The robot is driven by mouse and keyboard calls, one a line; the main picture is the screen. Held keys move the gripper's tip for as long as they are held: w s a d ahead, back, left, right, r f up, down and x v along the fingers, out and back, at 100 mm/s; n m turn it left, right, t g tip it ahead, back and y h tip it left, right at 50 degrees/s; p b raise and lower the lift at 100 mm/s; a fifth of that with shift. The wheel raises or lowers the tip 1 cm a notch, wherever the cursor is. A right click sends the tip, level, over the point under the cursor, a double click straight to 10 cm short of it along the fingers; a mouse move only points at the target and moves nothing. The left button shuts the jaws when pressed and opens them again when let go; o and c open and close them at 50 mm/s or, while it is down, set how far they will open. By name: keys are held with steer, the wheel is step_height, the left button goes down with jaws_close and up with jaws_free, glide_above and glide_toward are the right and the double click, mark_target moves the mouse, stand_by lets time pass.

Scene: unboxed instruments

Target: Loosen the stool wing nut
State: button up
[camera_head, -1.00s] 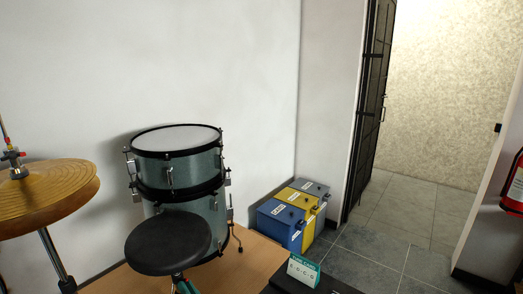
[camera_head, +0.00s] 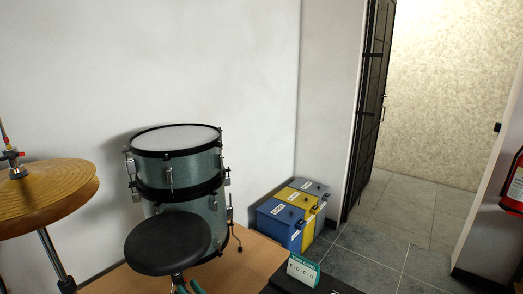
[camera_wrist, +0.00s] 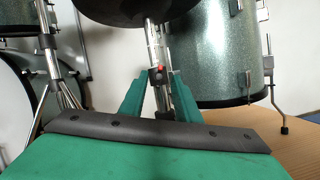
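The stool (camera_head: 168,243) has a round black seat on a metal post, in front of the drums in the head view. In the wrist view its dark seat (camera_wrist: 125,10) is at the top, with the silver post (camera_wrist: 153,45) below. A small red part, seemingly the wing nut (camera_wrist: 158,69), is on the post. My gripper (camera_wrist: 153,78) has its green fingers apart, one on each side of the post just below the red part. I see no clear contact.
Teal drums (camera_head: 180,165) stand behind the stool, with a metal leg (camera_wrist: 275,85) at right in the wrist view. A gold cymbal (camera_head: 45,190) is at the left. Blue, yellow and grey boxes (camera_head: 292,213) stand at the right, near a small sign (camera_head: 302,270).

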steer(key=shift+v, duration=0.8)
steer(key=v, duration=0.3)
steer(key=shift+s, duration=0.2)
steer(key=s+d+f+n+h, duration=0.1)
steer(key=s+d+n+h, duration=0.4)
steer(key=s+n, duration=0.5)
steer(key=s+d+f+n+h, duration=0.2)
steer(key=s+d+n+h, duration=0.3)
steer(key=s+n, duration=0.5)
steer(key=s+d+f+n+h, duration=0.1)
steer(key=s+d+n+h, duration=0.4)
steer(key=s, duration=1.8)
steer(key=d+n, duration=0.3)
steer(key=n, duration=0.2)
steer(key=shift+s+d+f+n+h, duration=0.2)
steer(key=shift+d+f+n+h, duration=0.1)
